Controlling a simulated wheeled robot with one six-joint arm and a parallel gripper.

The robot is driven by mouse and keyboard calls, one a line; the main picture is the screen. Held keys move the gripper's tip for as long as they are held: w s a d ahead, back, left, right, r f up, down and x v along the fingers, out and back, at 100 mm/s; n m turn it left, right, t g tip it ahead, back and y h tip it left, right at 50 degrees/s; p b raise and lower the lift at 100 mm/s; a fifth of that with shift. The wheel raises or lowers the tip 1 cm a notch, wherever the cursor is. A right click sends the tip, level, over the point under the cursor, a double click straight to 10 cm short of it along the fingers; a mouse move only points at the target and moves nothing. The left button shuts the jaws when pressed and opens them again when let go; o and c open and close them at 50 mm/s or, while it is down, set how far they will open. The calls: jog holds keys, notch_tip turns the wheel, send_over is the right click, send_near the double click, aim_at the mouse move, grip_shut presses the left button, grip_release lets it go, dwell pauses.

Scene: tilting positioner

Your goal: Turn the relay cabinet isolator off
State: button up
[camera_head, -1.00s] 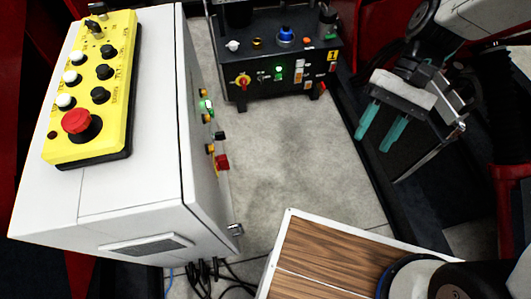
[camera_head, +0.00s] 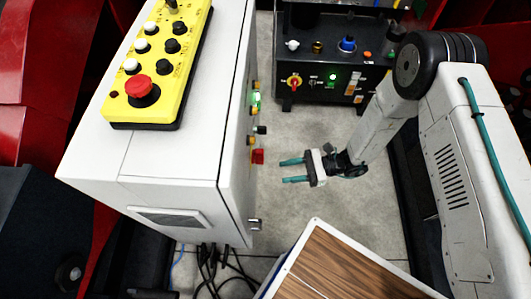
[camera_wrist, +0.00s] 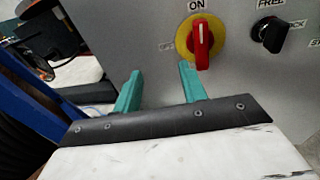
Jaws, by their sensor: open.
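The isolator (camera_wrist: 202,45) is a red handle on a yellow disc, on the grey-white face of the cabinet (camera_head: 190,60). In the wrist view its handle stands upright, towards the ON label; a label to its left is hard to read. In the head view the isolator (camera_head: 257,157) shows edge-on on the cabinet's right side. My gripper (camera_head: 283,171) is open and empty, its teal fingers pointing left at the cabinet with a gap between. In the wrist view the fingers (camera_wrist: 160,72) sit below and left of the handle, apart from it.
A black knob (camera_wrist: 272,34) marked FREE sits right of the isolator. A yellow button box (camera_head: 160,62) lies on the cabinet. A black control unit (camera_head: 318,92) with another red-yellow switch stands behind. A wood-topped surface (camera_head: 335,272) is in front. Floor between is clear.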

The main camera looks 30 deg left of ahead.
aim_at(259, 157)
jog(key=w+a+m+t+y, duration=0.2)
jog(key=w+a, duration=0.1)
jog(key=w, duration=0.1)
jog(key=x, duration=0.7)
jog(key=shift+a+r, duration=0.35)
jog(key=shift+r, duration=0.15)
jog(key=shift+s, duration=0.1)
jog(key=shift+n, duration=0.3)
grip_shut()
